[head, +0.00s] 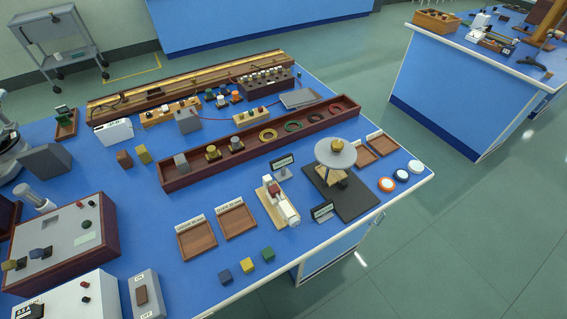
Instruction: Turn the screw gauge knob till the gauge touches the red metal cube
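The screw gauge (291,212) lies on a light wooden base near the front edge of the blue bench, right of the middle. Its white barrel and knob point toward the front edge. A small dark red block (274,190), which looks like the red metal cube, sits at the gauge's far part. The picture is too small to tell whether the gauge touches the cube or a gap is left. Neither of my grippers shows in the head view.
Blue, yellow and green cubes (247,265) lie front-left of the gauge. Two shallow brown trays (197,241) are to its left. A round grey platform (335,153) on a dark base stands close on its right. Small label signs (322,211) stand nearby.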

